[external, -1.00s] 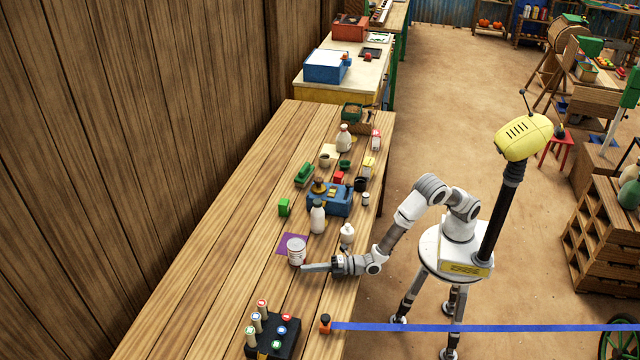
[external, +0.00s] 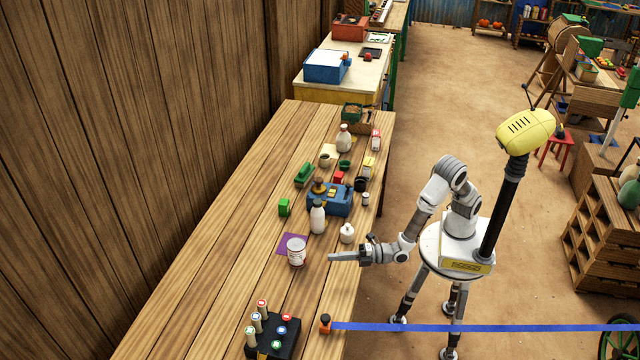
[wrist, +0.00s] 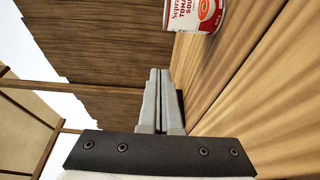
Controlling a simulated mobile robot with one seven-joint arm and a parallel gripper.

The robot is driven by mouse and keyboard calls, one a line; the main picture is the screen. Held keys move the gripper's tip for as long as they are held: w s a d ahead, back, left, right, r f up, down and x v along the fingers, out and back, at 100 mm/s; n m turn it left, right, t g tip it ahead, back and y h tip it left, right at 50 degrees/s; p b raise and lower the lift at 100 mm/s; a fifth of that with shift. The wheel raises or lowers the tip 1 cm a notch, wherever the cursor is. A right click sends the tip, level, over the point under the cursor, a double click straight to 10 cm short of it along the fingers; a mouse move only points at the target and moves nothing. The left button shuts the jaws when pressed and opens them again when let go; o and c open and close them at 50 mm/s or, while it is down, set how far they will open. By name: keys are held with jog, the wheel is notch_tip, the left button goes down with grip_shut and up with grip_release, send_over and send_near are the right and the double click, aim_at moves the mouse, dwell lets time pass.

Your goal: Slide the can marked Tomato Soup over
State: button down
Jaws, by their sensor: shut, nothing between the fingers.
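The Tomato Soup can (external: 297,254) stands upright on the wooden table, at the near corner of a purple square (external: 291,240). It covers part of that square. In the wrist view the can (wrist: 195,14) is at the top edge, cut off, with its red and white label showing "Tomato Soup". My gripper (external: 331,257) is to the right of the can in the external view, with a clear gap between them. Its fingers (wrist: 160,100) are closed together and hold nothing.
A blue scale-like box (external: 330,200) is farther back. A black block with coloured pegs (external: 273,338) is in front. The table left of the can is clear.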

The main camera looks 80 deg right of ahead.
aim_at(297, 253)
jog(key=a+m+h+p, duration=0.1)
jog(key=a+m+h, duration=0.1)
jog(key=a+h, duration=0.1)
jog(key=s+a+m+h+p, duration=0.1)
jog(key=a+m+h, duration=0.1)
jog(key=a+h, duration=0.1)
jog(key=s+a+m+h+p, duration=0.1)
jog(key=a+m+h, duration=0.1)
jog(key=a+h, duration=0.1)
jog(key=shift+s+a+f+t+h, duration=0.1)
jog(key=shift+s+a+t+h, duration=0.25)
jog(key=shift+a, duration=0.2)
jog(key=f, duration=0.4)
jog(key=shift+w+d+f, duration=0.1)
jog(key=shift+w+f, duration=0.1)
jog(key=shift+f, duration=0.1)
jog(key=shift+w+d+f, duration=0.1)
jog(key=shift+w+f, duration=0.1)
jog(key=shift+w, duration=0.2)
jog(key=b+x, duration=0.4)
jog(key=x, duration=1.4)
jog(key=shift+w+f, duration=0.15)
jog(key=shift+w, duration=0.25)
jog(key=shift+w+d, duration=0.2)
jog(key=shift+s+d+b, duration=0.35)
jog(key=shift+s+d, duration=0.15)
jog(key=shift+d, duration=0.3)
jog(key=shift+s+d+b, duration=0.3)
jog(key=shift+s+d, duration=0.25)
jog(key=shift+d, duration=0.2)
